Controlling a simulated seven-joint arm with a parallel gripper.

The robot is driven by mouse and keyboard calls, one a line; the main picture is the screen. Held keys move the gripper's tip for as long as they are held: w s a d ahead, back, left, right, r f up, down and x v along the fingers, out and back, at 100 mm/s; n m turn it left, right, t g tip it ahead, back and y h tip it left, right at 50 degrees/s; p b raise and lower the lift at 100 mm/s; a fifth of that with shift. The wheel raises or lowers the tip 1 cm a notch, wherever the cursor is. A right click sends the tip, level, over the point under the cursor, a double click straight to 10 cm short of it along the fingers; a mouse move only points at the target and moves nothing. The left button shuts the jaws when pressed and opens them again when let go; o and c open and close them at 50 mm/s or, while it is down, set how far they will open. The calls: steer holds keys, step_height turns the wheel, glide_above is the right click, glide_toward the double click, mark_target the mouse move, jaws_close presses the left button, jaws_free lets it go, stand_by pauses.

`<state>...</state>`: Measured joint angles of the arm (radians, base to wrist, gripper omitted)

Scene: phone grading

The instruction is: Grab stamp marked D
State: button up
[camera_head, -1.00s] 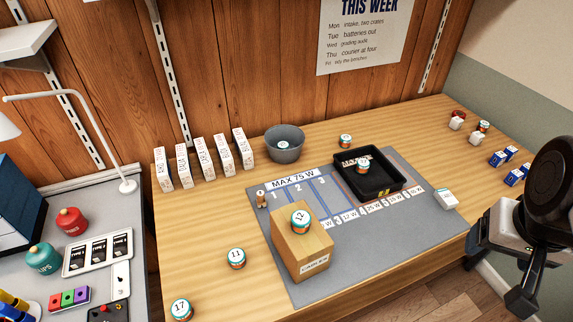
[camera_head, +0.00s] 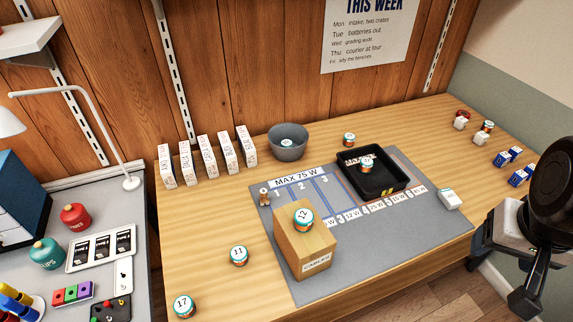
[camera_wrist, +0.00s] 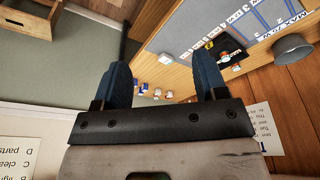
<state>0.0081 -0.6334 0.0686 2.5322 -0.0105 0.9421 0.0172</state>
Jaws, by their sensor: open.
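I cannot make out a stamp marked D in either view; the small lettering is too fine to read. A small wooden piece (camera_head: 264,196) stands at the left edge of the grey mat, and I cannot tell what it is. My gripper (camera_head: 499,284) is at the right of the head view, beyond the table's right front edge. In the wrist view my gripper (camera_wrist: 163,80) has its two blue-grey fingers wide apart with nothing between them.
A wooden block (camera_head: 306,250) bearing a round tin marked 12 stands on the grey mat (camera_head: 385,248). A black tray (camera_head: 385,185) holds another tin. Several white upright boxes (camera_head: 207,160) and a grey bowl (camera_head: 287,148) stand behind. Blue-and-white boxes (camera_head: 509,157) lie at right.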

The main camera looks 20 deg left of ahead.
steer(key=shift+c, duration=0.7)
steer(key=w+a+f+n+h, duration=0.3)
steer(key=w+n, duration=0.2)
steer(key=w, duration=0.1)
steer(key=w+a+f+n+h, duration=0.2)
steer(key=w+a+f+n, duration=0.1)
steer(key=w+a+n, duration=0.15)
steer(key=n+t+y, duration=0.1)
steer(key=n+t, duration=0.9)
steer(key=n, duration=1)
glide_above(261, 195)
steer(key=s+d, duration=0.2)
steer(key=d, duration=0.4)
step_height(261, 195, down, 14)
steer(key=s+a+f+n, duration=0.1)
steer(key=a+f, duration=0.1)
steer(key=a+f+n+y, duration=0.1)
steer(key=a+f+n, duration=0.1)
steer(key=f, duration=0.1)
steer(key=s+a+f+n+y, duration=0.1)
steer(key=a+f, duration=0.1)
steer(key=f, duration=0.1)
steer(key=shift+s+a+f+n+t, duration=0.2)
steer(key=shift+s+a+n+t, duration=0.1)
steer(key=shift+t, duration=0.1)
